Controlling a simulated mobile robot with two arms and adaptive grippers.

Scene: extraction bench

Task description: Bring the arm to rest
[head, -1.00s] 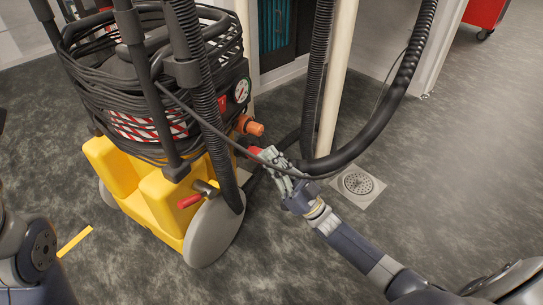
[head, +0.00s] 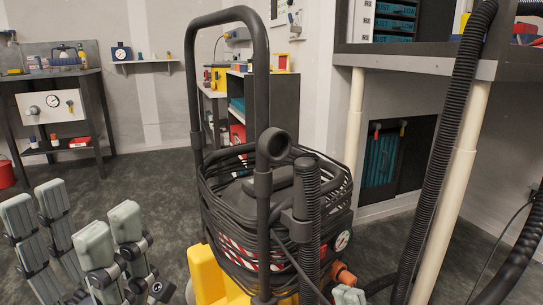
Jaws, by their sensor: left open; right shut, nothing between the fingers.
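My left gripper (head: 70,228) is large in the lower left of the head view, raised in front of the floor. Its pale padded fingers point up and stand well apart, with nothing between them. My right gripper (head: 348,295) shows only as a pale fingertip at the bottom edge, just below the orange fitting (head: 343,274) of the vacuum machine; the rest of it is cut off. The machine's black hose coil (head: 225,210), upright black handle (head: 262,90) and yellow base (head: 207,272) stand between the two grippers.
A workbench (head: 90,75) is at the back left. Open floor (head: 140,175) lies between bench and machine.

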